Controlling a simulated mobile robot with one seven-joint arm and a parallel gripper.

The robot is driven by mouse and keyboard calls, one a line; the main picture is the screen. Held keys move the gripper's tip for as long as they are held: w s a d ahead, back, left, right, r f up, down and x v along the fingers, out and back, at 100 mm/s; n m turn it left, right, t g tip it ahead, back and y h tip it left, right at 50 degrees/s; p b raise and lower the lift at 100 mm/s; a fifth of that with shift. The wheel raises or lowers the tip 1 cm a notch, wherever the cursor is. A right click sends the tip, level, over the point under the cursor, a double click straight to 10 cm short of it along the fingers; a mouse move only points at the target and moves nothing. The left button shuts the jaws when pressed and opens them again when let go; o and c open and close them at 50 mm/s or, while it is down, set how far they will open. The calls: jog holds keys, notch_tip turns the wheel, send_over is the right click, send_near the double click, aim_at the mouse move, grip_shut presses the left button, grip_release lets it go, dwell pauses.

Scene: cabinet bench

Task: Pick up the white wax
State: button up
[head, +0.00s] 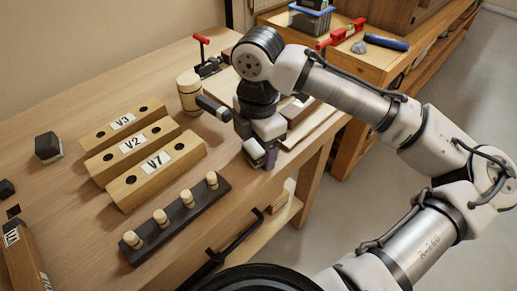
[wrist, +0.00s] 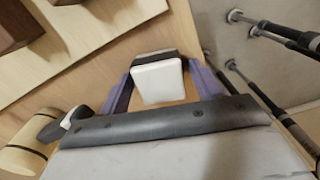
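The white wax (wrist: 158,80) is a small white block with a dark part behind it, in the middle of the wrist view. In the head view a white-topped block (head: 253,148) shows at my gripper (head: 262,157), near the bench's front edge, partly hidden by the gripper. In the wrist view my gripper (wrist: 162,82) has its purple fingers on either side of the wax. The fingers are apart, with narrow gaps seeming to show beside the block. No firm contact is visible.
Wooden blocks marked V3, V2 and V7 (head: 151,177) and a dark rack with several pegs (head: 176,223) lie left of my gripper. A wooden mallet (head: 190,93) and a red-handled clamp (head: 203,61) stand behind. A dark block (head: 48,147) sits far left.

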jog(key=c, duration=0.9)
jog(key=shift+r, duration=0.1)
notch_tip(320, 180, up, 20)
jog(key=p, duration=0.2)
jog(key=o, duration=0.4)
jog(key=shift+c, duration=1.3)
